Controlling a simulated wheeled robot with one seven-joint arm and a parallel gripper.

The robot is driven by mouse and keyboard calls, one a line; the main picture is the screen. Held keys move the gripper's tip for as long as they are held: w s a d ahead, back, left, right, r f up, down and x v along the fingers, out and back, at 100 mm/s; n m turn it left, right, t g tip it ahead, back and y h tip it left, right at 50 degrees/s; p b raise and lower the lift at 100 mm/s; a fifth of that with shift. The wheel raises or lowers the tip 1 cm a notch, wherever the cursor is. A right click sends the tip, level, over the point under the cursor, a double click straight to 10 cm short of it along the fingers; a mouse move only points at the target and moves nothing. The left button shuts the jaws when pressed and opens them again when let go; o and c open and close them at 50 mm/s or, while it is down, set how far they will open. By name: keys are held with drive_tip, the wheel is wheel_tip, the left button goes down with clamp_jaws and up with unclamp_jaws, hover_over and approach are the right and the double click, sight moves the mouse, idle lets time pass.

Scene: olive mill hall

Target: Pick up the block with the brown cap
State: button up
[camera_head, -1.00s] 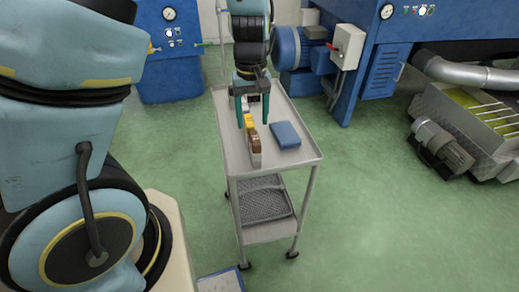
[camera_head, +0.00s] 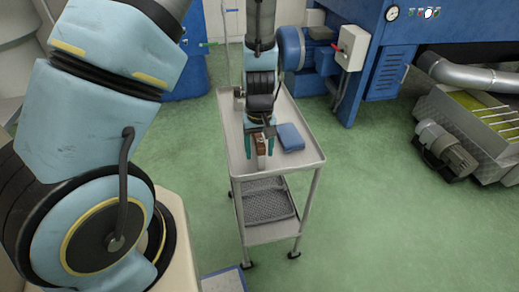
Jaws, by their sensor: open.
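The block with the brown cap (camera_head: 261,146) stands on the top of the grey metal cart (camera_head: 302,166). Only its front end shows, with a brown upper part and a pale lower part. My gripper (camera_head: 262,153) is open above the cart, with one teal finger on each side of the block. I cannot tell whether the fingers touch it. The yellow-capped block behind it is hidden by my gripper and wrist.
A blue flat box (camera_head: 290,137) lies on the cart just right of my gripper. A lower shelf holds a dark mesh tray (camera_head: 266,203). Blue machinery (camera_head: 345,65) stands behind the cart. Green floor (camera_head: 365,205) is clear to the right.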

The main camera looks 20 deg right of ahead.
drive_tip(key=shift+f, duration=0.25)
drive_tip(key=shift+c, duration=0.3)
clamp_jaws()
